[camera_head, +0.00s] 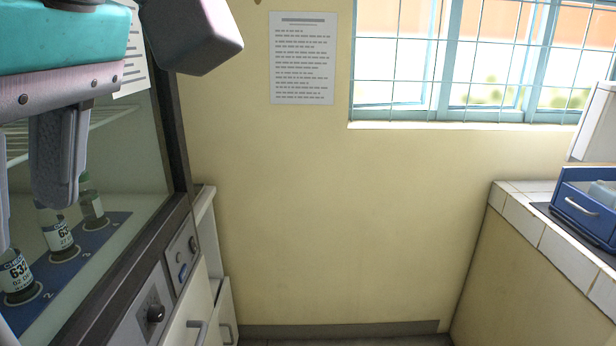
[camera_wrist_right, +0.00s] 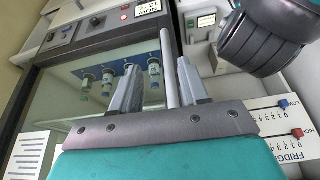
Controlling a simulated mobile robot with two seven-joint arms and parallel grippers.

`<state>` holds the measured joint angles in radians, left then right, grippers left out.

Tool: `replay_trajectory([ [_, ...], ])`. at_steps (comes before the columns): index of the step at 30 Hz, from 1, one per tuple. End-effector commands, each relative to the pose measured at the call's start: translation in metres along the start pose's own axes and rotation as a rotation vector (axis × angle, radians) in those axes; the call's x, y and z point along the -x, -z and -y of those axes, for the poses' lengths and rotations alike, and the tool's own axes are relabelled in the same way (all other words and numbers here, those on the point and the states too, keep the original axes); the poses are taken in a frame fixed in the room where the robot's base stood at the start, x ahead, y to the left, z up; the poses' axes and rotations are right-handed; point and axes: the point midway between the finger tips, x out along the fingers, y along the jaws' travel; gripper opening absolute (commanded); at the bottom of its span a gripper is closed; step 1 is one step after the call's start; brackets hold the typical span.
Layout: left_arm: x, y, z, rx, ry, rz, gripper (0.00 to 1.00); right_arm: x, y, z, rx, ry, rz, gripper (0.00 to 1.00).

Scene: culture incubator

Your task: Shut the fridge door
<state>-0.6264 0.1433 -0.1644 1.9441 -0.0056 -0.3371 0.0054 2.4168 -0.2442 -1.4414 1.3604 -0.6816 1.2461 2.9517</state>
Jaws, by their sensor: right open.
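A glass-fronted cabinet with a dark frame (camera_head: 174,110) fills the left of the head view. Several labelled bottles (camera_head: 57,236) stand in a numbered blue rack (camera_head: 97,243) inside it. The cabinet also shows upside down in the right wrist view (camera_wrist_right: 62,85). My right gripper (camera_head: 30,205), with a teal body, is in front of the cabinet, fingers pointing down in the head view. In the right wrist view it is open (camera_wrist_right: 158,68), with a silver upright bar (camera_wrist_right: 168,70) between its fingers; contact is unclear. I cannot tell how far the door stands open. My left gripper is not seen.
A control panel with a black knob (camera_head: 155,313) sits below the glass, beside white drawers (camera_head: 226,310). A tiled counter (camera_head: 520,215) with a blue drawer box (camera_head: 580,205) stands at the right. A white FRIDGE scale panel (camera_wrist_right: 285,150) shows in the wrist view. The space between cabinet and counter is clear.

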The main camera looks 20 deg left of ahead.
Motion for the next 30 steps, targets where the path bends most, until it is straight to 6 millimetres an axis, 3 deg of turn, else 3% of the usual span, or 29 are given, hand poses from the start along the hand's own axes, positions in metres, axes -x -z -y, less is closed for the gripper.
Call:
replay_trajectory([
  [6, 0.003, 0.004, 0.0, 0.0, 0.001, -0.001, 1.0, 0.052, 0.001, 0.0, 0.0, -0.003, -0.003, 0.44],
  [12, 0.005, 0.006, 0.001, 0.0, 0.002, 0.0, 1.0, 0.086, 0.001, 0.001, 0.001, 0.0, 0.001, 0.44],
  [18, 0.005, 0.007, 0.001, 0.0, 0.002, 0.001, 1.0, 0.098, 0.0, 0.001, 0.002, 0.002, 0.002, 0.44],
  [30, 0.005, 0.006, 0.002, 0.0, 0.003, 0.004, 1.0, 0.098, 0.0, 0.001, 0.002, 0.002, 0.002, 0.44],
])
